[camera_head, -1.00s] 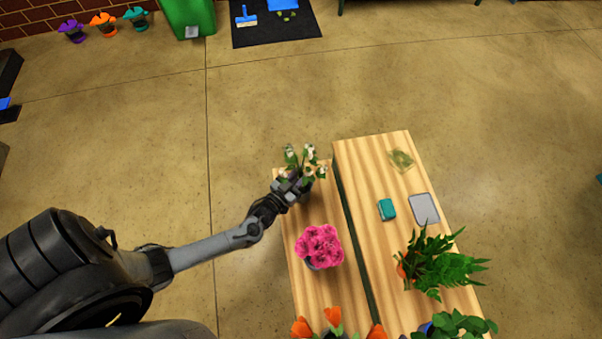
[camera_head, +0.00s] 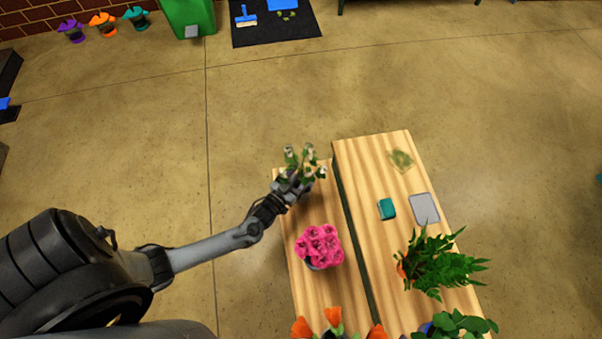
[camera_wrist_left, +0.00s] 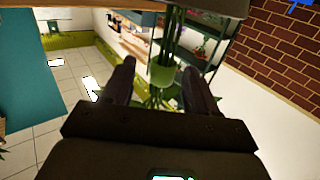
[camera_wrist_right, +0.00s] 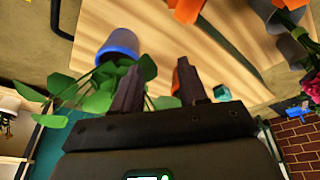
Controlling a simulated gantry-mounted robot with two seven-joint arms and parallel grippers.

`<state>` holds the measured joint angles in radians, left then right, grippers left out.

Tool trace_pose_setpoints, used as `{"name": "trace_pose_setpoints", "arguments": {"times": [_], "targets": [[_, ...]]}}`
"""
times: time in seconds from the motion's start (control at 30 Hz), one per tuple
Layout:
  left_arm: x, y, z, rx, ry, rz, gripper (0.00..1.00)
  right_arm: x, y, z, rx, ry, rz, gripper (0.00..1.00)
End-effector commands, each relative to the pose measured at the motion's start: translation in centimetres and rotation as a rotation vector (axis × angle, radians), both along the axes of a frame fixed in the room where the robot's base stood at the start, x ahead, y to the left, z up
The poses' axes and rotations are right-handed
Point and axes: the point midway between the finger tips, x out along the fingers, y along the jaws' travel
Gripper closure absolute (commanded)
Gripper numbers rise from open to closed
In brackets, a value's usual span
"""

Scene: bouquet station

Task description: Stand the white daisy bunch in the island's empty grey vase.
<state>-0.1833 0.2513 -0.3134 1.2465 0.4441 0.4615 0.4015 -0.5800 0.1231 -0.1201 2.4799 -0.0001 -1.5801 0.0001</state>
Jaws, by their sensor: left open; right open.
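The white daisy bunch (camera_head: 307,165) shows at the far end of the left wooden top. My left gripper (camera_head: 297,181) is at its stems. In the left wrist view the green-banded stems (camera_wrist_left: 163,72) pass between the two spread fingers of my left gripper (camera_wrist_left: 162,78), with gaps on both sides. The gripper is open, and the daisies' foot is hidden in the head view. I cannot make out an empty grey vase. My right gripper (camera_wrist_right: 160,75) is open and empty in its wrist view, close to green leaves; it does not show in the head view.
Pink flowers (camera_head: 320,244) in a grey vase and orange flowers (camera_head: 333,316) stand along the left top. The right top (camera_head: 365,165) carries a teal block (camera_head: 386,209), a grey plate (camera_head: 424,208), a fern (camera_head: 440,265) and a leafy plant (camera_wrist_right: 118,45) in a blue-rimmed pot.

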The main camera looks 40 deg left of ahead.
Motion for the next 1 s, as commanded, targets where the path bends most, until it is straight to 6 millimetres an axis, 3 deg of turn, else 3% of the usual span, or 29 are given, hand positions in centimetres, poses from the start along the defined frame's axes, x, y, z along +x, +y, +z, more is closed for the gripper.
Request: {"name": "trace_pose_setpoints", "arguments": {"times": [0.17, 0.7, 1.0], "targets": [[-1.2, -0.1, 0.2, -0.001, 0.003, 0.0, 0.42, 0.0, 0.1, 0.9, 0.002, 0.0, -0.001, 0.57], [-9.5, -0.4, 0.2, -0.001, 0.001, 0.001, 0.42, 0.0, 0.1, 4.6, 0.005, 0.0, -0.004, 0.57], [-11.0, -0.4, 1.1, 0.0, 0.004, 0.001, 0.42, 0.0, 0.1, 6.1, 0.005, 0.001, -0.004, 0.57]]}}
